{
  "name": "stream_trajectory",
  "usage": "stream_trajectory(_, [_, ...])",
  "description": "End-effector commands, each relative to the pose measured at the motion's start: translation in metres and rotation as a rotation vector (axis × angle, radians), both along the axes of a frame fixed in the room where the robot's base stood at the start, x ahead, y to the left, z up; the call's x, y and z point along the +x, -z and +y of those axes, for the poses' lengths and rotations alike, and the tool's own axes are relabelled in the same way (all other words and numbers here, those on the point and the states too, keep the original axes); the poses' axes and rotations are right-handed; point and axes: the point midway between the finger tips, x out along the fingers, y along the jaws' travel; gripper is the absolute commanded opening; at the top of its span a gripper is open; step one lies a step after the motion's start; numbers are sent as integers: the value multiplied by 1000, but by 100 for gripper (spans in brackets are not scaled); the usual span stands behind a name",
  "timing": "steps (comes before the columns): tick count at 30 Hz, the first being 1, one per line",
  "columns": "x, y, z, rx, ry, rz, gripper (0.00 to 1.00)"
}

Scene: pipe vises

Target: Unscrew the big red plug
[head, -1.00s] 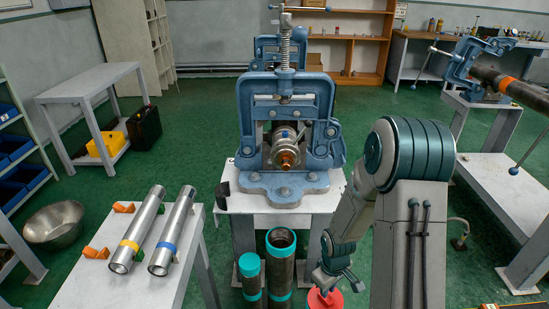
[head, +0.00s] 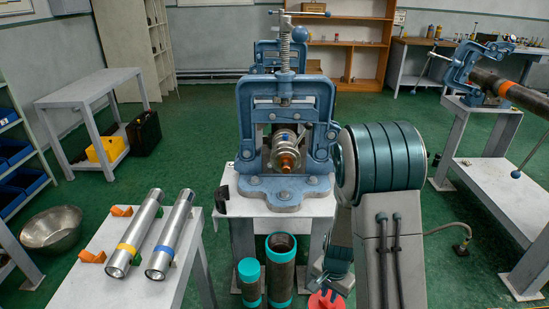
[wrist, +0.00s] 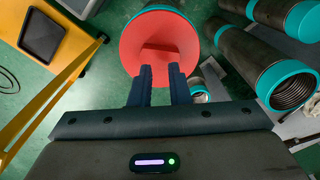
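The big red plug (wrist: 160,42) fills the top middle of the wrist view, seated in a teal-rimmed pipe end (wrist: 165,9). It also shows at the bottom edge of the head view (head: 326,300), partly cut off. My gripper (wrist: 162,72) is close over the plug, its two dark fingers apart with red showing between them. In the head view my gripper (head: 332,281) is just above the plug. I cannot tell whether the fingers touch it.
Two teal-rimmed pipes (head: 280,262) (head: 250,280) stand beside the plug. Behind is a blue vise (head: 285,185) on a white stand. A yellow frame (wrist: 60,85) runs along the wrist view's left side.

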Motion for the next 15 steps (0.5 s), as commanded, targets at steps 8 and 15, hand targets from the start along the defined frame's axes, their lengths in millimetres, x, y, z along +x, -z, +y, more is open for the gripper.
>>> stream_trajectory(8, [0, 0, 0, 0, 33, 0, 16])
stream_trajectory(15, [0, 10, 0, 0, 32, 0, 16])
